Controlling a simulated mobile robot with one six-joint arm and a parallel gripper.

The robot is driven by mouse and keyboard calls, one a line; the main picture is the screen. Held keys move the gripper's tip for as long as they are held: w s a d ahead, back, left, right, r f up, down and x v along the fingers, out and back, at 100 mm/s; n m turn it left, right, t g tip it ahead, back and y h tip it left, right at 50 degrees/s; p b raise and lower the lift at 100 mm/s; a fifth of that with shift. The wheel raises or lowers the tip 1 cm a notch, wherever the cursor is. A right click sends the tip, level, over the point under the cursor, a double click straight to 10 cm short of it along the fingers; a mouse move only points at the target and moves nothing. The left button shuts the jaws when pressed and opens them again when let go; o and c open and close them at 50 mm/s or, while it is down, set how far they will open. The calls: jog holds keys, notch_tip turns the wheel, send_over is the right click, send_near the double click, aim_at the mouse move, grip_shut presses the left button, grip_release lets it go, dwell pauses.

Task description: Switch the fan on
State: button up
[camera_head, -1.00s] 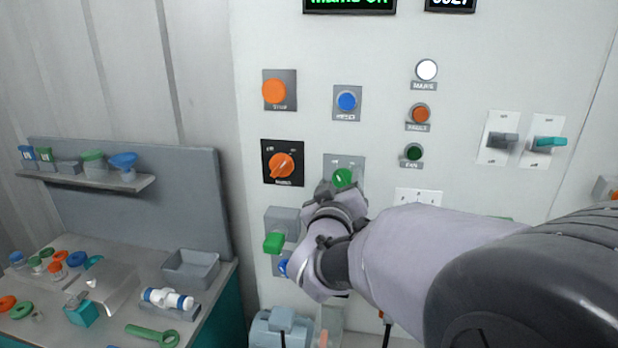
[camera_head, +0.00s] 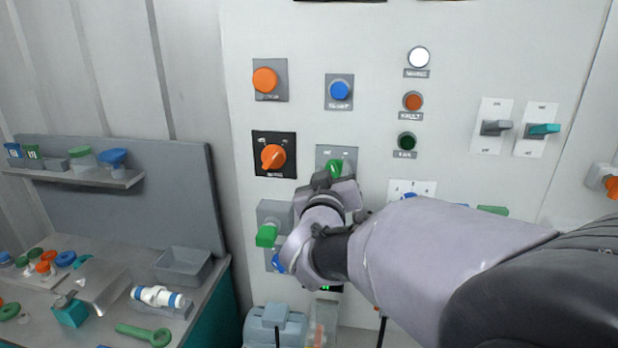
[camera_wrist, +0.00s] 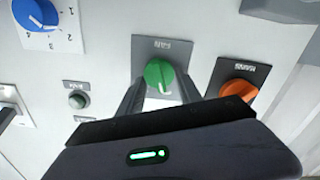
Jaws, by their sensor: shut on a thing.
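The green fan knob (camera_head: 338,168) is on a grey plate on the white panel. It also shows in the wrist view (camera_wrist: 159,74), where its plate reads FAN upside down. My gripper (camera_head: 341,182) is shut on this knob, with one finger on each side of it in the wrist view (camera_wrist: 158,88). The fan lamp (camera_head: 407,141) is dark green and looks unlit. It also shows in the wrist view (camera_wrist: 77,101). My wrist hides part of the panel below the knob.
The orange mains knob (camera_head: 273,157) sits left of the fan knob. A blue button (camera_head: 340,90) is above. The green-handled valve (camera_head: 267,235) is close below left. Two lever switches (camera_head: 496,128) (camera_head: 543,129) are at the right. A workbench (camera_head: 215,290) stands at the left.

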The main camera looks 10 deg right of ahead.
jog(key=m+b, duration=0.2)
jog(key=m, duration=0.1)
jog(key=m+b, duration=0.1)
jog(key=b, duration=0.1)
jog(key=shift+d+f+m, duration=0.15)
jog(key=shift+f+m, duration=0.1)
jog(key=shift+m, duration=0.05)
jog(key=m+b, duration=0.4)
jog(key=m, duration=0.1)
jog(key=shift+s+d+r, duration=0.1)
jog(key=shift+m, duration=0.3)
jog(key=o, duration=1.3)
jog(key=shift+r, duration=0.1)
jog(key=shift+o, duration=0.2)
